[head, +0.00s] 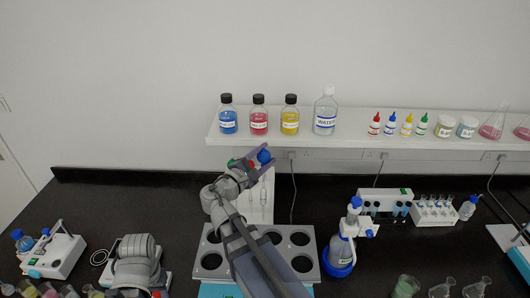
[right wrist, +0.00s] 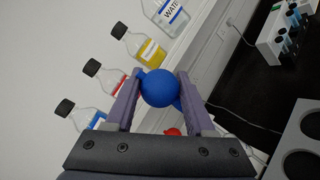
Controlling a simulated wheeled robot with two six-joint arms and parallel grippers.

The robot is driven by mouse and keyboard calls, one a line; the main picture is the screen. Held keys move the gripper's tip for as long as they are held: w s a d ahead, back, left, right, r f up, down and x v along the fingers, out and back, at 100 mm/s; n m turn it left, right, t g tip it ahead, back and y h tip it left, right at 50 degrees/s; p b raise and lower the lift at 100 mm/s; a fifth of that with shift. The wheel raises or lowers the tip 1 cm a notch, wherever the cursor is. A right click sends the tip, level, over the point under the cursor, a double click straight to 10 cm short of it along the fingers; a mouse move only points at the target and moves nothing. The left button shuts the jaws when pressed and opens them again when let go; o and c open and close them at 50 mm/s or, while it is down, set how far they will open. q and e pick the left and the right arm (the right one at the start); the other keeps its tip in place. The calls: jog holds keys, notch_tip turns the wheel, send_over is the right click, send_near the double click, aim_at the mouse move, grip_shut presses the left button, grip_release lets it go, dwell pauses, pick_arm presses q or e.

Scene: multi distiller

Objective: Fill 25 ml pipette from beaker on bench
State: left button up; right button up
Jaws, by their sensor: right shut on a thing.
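My right gripper (head: 262,158) is shut on a blue bulb (head: 264,156) in front of the wall, just below the shelf. In the right wrist view the round blue bulb (right wrist: 160,88) sits between both fingers. Slim clear glassware, perhaps a pipette (head: 264,196), stands upright against a white stand (head: 256,212) below the gripper. I cannot tell whether it joins the bulb. A beaker with green liquid (head: 405,286) is at the front right of the bench. My left gripper is not in view.
A grey holed rack (head: 212,246) lies under my right arm. Reagent bottles (head: 259,120) line the white shelf (head: 345,136). Clear flasks (head: 441,288) are at front right. Black bench between is free.

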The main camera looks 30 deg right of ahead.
aim_at(265, 156)
jog(key=shift+s+a, duration=0.45)
jog(key=shift+s, duration=0.25)
jog(key=shift+r, duration=0.1)
notch_tip(265, 156, up, 3)
jog(key=p, duration=0.3)
